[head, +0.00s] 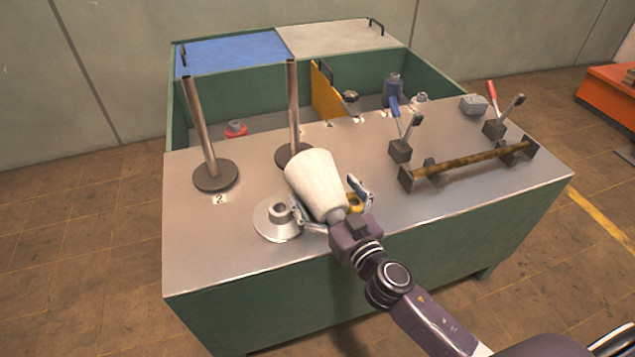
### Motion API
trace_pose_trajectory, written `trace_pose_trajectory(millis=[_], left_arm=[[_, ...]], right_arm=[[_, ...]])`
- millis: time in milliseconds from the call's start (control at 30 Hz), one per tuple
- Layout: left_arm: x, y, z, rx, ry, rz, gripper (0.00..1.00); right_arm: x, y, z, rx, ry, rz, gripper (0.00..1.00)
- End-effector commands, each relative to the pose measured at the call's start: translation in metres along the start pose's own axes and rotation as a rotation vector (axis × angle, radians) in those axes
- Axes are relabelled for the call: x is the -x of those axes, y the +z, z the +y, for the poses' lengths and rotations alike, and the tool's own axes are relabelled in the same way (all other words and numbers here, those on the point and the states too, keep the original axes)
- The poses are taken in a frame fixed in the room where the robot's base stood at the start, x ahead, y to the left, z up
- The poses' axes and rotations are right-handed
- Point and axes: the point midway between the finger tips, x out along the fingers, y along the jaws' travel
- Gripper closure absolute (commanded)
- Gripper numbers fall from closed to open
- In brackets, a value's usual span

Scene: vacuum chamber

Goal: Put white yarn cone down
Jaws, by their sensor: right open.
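The white yarn cone (316,182) is at the front middle of the metal-topped green cabinet (240,252). Its wide end points to the back left and its narrow end is at my right gripper (333,204). The gripper is open, with one finger on each side of the narrow end. The arm hides the cone's near end, and I cannot tell whether the cone touches the top. My left gripper is not in view.
A grey disc with a hub (278,219) lies left of the cone. Two upright rods (201,130) (293,105) on round bases stand behind. A yellow piece (355,202) is beside the gripper. Levers (402,137) and a rusty bar (470,159) are at right. The front left top is clear.

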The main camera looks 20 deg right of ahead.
Motion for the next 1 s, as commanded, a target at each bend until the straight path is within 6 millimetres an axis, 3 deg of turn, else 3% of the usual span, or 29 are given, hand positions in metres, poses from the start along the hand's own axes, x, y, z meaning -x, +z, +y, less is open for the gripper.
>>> trace_pose_trajectory(millis=[200, 800, 1000], left_arm=[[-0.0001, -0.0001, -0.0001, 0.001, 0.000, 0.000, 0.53], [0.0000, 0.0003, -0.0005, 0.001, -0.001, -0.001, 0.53], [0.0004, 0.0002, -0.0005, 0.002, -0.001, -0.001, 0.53]], right_arm=[[-0.0007, 0.0002, 0.0000, 0.000, 0.000, 0.000, 0.02], [-0.0004, 0.0000, -0.0001, 0.000, 0.000, 0.000, 0.67], [-0.0008, -0.0024, -0.0002, 0.000, -0.001, 0.004, 0.67]])
